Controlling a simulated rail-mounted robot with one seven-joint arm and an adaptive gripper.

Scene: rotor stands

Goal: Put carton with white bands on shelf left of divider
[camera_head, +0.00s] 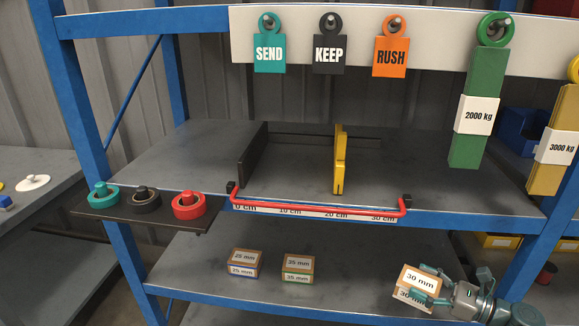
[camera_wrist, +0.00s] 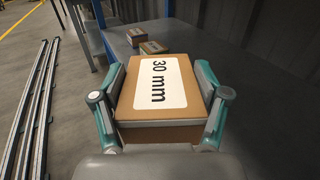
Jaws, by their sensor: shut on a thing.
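My gripper (camera_head: 421,284) is shut on a brown carton (camera_head: 411,276) marked 30 mm, at the right of the lower shelf. The carton looks slightly tilted in the head view; I cannot tell whether it touches the shelf. In the wrist view the carton (camera_wrist: 160,84) sits between both fingers, its white label facing up. White bands are not clearly distinguishable from its labels. On the upper shelf (camera_head: 190,155), a yellow upright divider (camera_head: 339,160) stands right of a black upright panel (camera_head: 252,156). The space between them is empty.
Cartons marked 25 mm (camera_head: 244,263), with a blue band, and 35 mm (camera_head: 297,268), with a green band, stand on the lower shelf. A red rail (camera_head: 320,207) runs along the upper shelf's front edge. A green 2000 kg plate (camera_head: 479,110) hangs at right.

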